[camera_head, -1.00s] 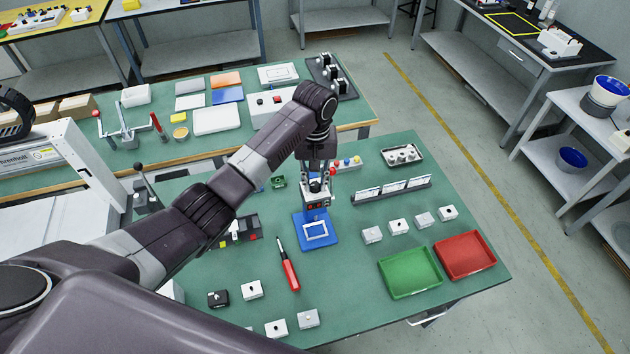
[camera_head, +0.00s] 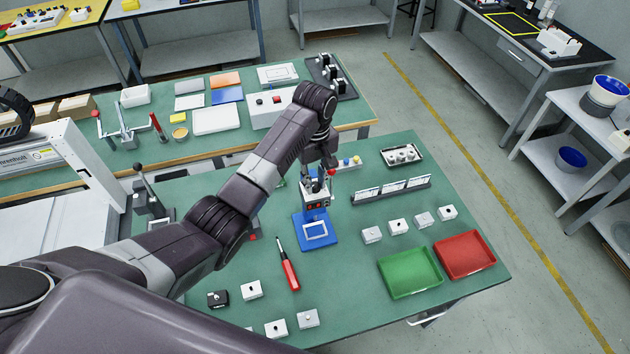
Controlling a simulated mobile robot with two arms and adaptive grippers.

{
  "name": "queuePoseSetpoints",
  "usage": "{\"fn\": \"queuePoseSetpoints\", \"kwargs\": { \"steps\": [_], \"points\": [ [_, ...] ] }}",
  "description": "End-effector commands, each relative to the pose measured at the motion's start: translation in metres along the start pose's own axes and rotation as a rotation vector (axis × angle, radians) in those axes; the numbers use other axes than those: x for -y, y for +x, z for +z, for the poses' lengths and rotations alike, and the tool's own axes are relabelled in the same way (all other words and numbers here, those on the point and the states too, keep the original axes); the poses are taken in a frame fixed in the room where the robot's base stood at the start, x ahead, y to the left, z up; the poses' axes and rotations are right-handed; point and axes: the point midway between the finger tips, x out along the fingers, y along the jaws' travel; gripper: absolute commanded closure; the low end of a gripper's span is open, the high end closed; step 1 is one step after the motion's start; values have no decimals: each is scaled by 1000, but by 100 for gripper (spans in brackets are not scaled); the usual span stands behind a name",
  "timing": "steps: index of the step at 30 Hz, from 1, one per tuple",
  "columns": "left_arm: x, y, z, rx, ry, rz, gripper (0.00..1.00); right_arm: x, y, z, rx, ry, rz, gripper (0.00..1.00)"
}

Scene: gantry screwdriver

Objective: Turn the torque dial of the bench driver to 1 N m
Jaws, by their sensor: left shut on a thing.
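The bench driver (camera_head: 315,205) stands on the green table, a grey and dark head over a blue base plate (camera_head: 316,231) with a pale square frame on it. My left arm reaches in from the left, and my left gripper (camera_head: 318,180) points down at the top of the driver. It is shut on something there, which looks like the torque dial. The dial and its scale are mostly hidden by the fingers and too small to read. My right gripper is not in view.
A red-handled screwdriver (camera_head: 288,270) lies in front of the driver. A green tray (camera_head: 410,272) and a red tray (camera_head: 464,255) stand at right, with several white blocks (camera_head: 398,227) behind. A rack (camera_head: 391,191) and a metal tray (camera_head: 402,157) are farther back.

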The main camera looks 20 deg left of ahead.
Motion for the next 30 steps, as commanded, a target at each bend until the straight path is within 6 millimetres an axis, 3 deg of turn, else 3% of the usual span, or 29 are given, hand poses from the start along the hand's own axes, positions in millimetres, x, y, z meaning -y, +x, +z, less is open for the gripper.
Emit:
{"fn": "queuePoseSetpoints", "kwargs": {
  "steps": [8, 9, 13, 30],
  "points": [
    [-1, -2, -2, -5, -2, 3, 100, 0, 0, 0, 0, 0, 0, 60],
    [-1, -2, -2, -5, -2, 3, 78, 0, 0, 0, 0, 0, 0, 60],
    [-1, -1, -1, -3, -2, 3, 64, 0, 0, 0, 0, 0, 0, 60],
    [0, 0, -1, -2, 52, 0, 63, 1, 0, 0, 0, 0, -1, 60]
  ]
}}
